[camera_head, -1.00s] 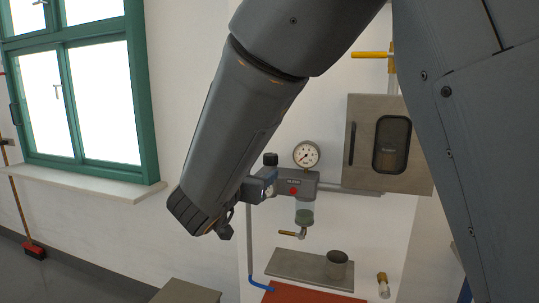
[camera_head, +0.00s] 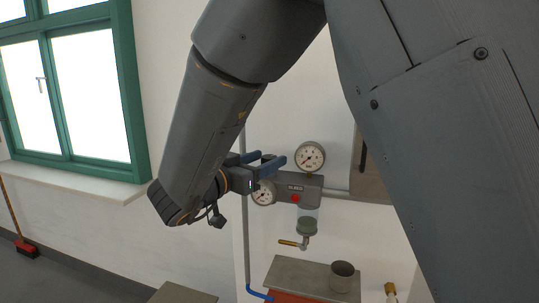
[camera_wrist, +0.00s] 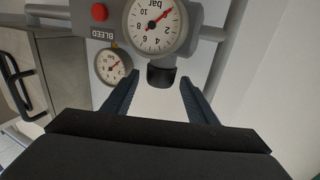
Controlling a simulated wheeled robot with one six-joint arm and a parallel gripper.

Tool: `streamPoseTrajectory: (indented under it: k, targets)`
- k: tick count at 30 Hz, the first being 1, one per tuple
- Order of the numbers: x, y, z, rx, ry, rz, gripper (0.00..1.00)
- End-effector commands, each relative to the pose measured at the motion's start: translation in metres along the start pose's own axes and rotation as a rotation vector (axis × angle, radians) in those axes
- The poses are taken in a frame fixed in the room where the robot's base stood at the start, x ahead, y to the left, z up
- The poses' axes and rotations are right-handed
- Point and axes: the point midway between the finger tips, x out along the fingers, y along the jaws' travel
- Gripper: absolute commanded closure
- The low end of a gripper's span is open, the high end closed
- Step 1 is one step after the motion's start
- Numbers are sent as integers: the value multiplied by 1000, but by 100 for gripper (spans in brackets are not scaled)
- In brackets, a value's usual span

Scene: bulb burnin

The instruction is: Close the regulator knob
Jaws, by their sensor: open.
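The regulator (camera_head: 297,190) is a grey wall unit with a red button, two round gauges and a clear bowl below. Its dark knob (camera_wrist: 161,76) shows in the wrist view, just ahead of the space between my fingertips and below the larger gauge (camera_wrist: 157,22). In the head view the knob is mostly hidden by my gripper (camera_head: 279,160). My gripper (camera_wrist: 158,85) is open and empty, with a blue finger on each side of the knob's line. I cannot see the fingers touching it.
The upper gauge (camera_head: 311,156) stands above the unit and a smaller gauge (camera_wrist: 110,66) is beside the knob. A yellow-handled drain tap (camera_head: 294,243) hangs below. A shelf (camera_head: 295,275) with a metal cup (camera_head: 343,276) is underneath. A grey cabinet (camera_wrist: 22,75) is at the wrist view's left.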

Motion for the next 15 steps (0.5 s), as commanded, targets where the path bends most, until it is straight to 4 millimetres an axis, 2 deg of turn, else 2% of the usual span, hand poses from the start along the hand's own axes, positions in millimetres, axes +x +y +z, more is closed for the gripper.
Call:
streamPoseTrajectory:
  k: [6,15]
  targets:
    - [20,0,0,0,0,1,48]
    - [22,0,0,0,0,1,48]
